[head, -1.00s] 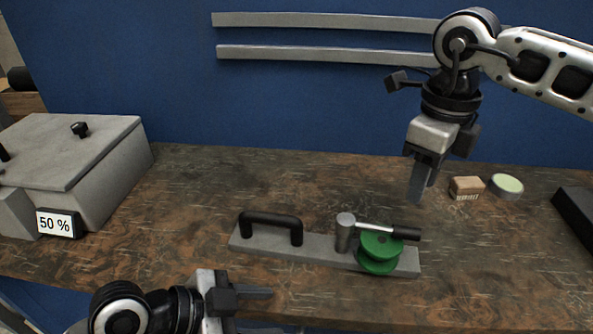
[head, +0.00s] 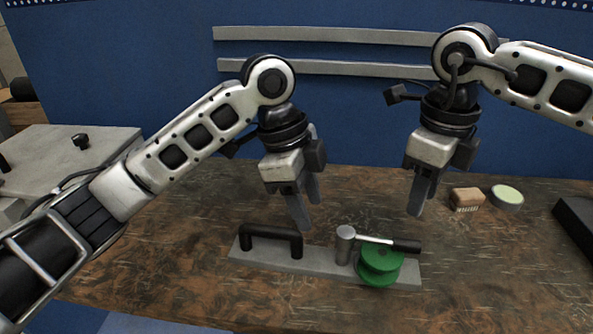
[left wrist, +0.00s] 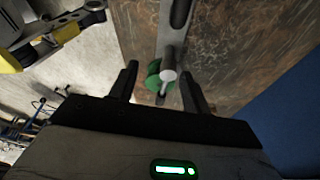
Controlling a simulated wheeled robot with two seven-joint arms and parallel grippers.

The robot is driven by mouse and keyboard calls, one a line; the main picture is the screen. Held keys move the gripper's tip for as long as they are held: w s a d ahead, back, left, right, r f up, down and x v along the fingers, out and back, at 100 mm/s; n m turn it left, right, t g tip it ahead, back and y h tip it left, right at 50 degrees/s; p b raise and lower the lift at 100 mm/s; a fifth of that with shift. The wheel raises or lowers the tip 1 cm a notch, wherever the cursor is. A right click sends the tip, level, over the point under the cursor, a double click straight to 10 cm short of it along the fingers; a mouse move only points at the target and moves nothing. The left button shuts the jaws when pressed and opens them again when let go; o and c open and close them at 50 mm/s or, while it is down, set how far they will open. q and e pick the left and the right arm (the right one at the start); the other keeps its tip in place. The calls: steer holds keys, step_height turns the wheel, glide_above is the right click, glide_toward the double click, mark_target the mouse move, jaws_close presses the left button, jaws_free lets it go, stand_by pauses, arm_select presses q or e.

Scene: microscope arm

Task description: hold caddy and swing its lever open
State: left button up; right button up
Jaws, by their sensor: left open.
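The caddy is a grey bar (head: 320,264) lying on the bench, with a fixed black handle (head: 271,235) at its left end and a green spool (head: 379,268) at its right. Its lever (head: 375,239) runs from a metal post (head: 345,245) across the spool's top to a black grip (head: 406,246). My left gripper (head: 306,218) is open and empty, pointing down above the bar, between handle and post. The left wrist view shows the spool (left wrist: 153,76) between its fingers. My right gripper (head: 420,207) hangs behind the caddy's right end, apart from it; its finger gap is unclear.
A wooden brush (head: 466,199) and a round green-topped tin (head: 506,197) stand at the right, near a black box (head: 575,214). A grey box (head: 70,155) is at the left, partly behind my left arm. Rails (head: 320,70) line the blue back wall.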

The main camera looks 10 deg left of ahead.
arm_select(q)
step_height(320, 180, up, 5)
steer(key=y, duration=0.2)
glide_above(297, 244)
steer(key=w, duration=0.1)
steer(key=shift+m+y, duration=0.4)
steer(key=shift+y, duration=0.3)
step_height(297, 244, down, 17)
steer(key=shift+a+f, duration=0.1)
steer(key=shift+a, duration=0.05)
